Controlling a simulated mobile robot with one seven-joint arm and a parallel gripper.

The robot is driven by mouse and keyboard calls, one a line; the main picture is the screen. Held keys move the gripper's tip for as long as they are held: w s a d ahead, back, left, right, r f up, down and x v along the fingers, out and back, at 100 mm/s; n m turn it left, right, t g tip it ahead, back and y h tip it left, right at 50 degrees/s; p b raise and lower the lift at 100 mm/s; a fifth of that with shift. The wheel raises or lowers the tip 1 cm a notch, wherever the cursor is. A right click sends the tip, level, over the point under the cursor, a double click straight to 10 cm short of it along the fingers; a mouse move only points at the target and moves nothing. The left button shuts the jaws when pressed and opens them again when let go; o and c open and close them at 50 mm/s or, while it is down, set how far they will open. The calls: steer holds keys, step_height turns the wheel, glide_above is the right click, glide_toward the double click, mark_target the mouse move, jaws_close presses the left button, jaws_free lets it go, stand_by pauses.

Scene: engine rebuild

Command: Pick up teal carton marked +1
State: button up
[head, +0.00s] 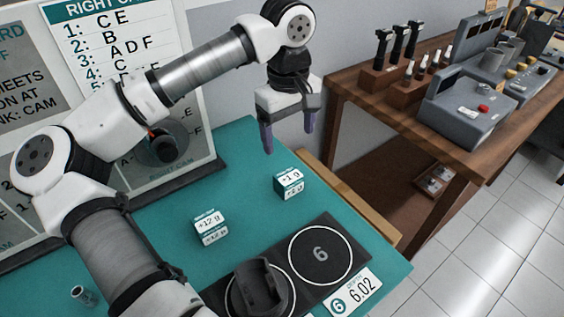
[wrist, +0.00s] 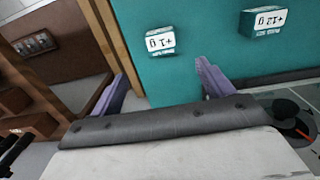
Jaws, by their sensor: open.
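The teal and white carton marked +1 (head: 289,183) stands on the teal mat near its right edge in the head view. In the wrist view the +1 carton (wrist: 161,41) lies ahead of the fingers, between their lines and apart from them. My gripper (head: 287,137) is open and empty, above and behind the carton in the head view. Its two purple fingers also show in the wrist view (wrist: 160,85), spread wide. A similar carton marked +12 (head: 211,227) stands to the left and nearer in the head view; it is at the upper right in the wrist view (wrist: 263,21).
The sign board (head: 190,170) stands at the left. A wooden bench (head: 385,100) with tools is at the right.

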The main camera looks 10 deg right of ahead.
mark_target(287, 174)
steer(key=f, duration=0.3)
steer(key=f+p, duration=0.1)
steer(key=f, duration=0.4)
steer(key=shift+w+a+f+p, duration=0.25)
steer(key=shift+w+f+p, duration=0.05)
steer(key=shift+p, duration=0.1)
steer(key=shift+s+d+f+p, duration=0.15)
steer(key=shift+f+p, duration=1)
steer(key=shift+f, duration=1.5)
steer(key=c, duration=1.1)
steer(key=shift+r, duration=0.1)
